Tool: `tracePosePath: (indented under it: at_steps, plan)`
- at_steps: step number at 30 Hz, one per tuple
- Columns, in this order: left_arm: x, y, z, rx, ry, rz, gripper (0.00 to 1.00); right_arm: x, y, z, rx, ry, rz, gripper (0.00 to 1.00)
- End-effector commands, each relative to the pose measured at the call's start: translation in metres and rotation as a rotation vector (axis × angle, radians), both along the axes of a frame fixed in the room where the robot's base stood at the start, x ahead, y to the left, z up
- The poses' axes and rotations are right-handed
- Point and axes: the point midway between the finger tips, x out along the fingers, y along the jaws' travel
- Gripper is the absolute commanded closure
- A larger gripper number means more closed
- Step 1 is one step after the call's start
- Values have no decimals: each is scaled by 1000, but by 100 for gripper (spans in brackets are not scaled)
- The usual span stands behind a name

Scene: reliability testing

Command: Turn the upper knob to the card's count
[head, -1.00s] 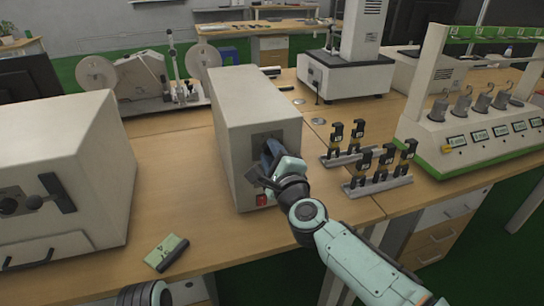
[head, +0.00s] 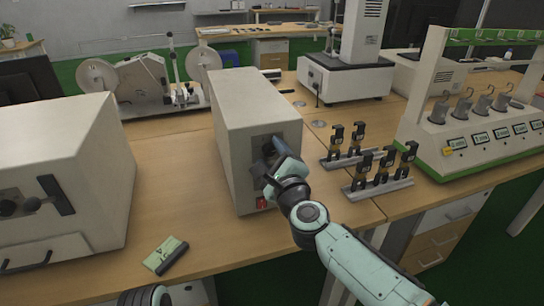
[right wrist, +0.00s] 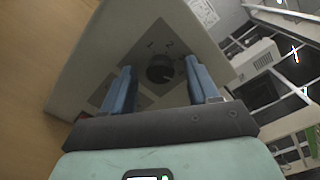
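The beige box (head: 243,105) stands mid-table, with dark dial panels and a red switch (head: 262,202) on its front. In the right wrist view a round black knob (right wrist: 160,68) sits on a grey panel with the marks 1 and 2 beside it. My right gripper (right wrist: 158,70) is open, its blue fingers on either side of the knob with gaps visible. In the head view the right gripper (head: 274,150) is at the upper panel and hides most of it. A green card (head: 160,254) with a black edge lies in front; its print is too small to read.
Another beige box (head: 60,160) with a black lever stands at left. Two racks of black-and-yellow pieces (head: 380,178) stand close to the right of my right gripper. A white-green device (head: 475,120) is farther right.

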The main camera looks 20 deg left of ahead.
Motion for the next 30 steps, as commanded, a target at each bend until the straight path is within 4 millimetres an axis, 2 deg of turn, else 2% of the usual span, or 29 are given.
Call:
tracePosePath:
  at_steps: [9,14,21,30]
  plan:
    - [0,0,-1,0,1,0,100,-1,-1,0,-2,-1,0,41]
    - [-8,1,-6,-1,26,2,100,-12,-10,0,-2,-2,-1,41]
    - [-29,3,-16,-6,97,10,100,-50,-36,0,-6,-4,-3,41]
    - [-33,4,-16,-8,110,12,100,-97,-67,1,-3,-4,-3,41]
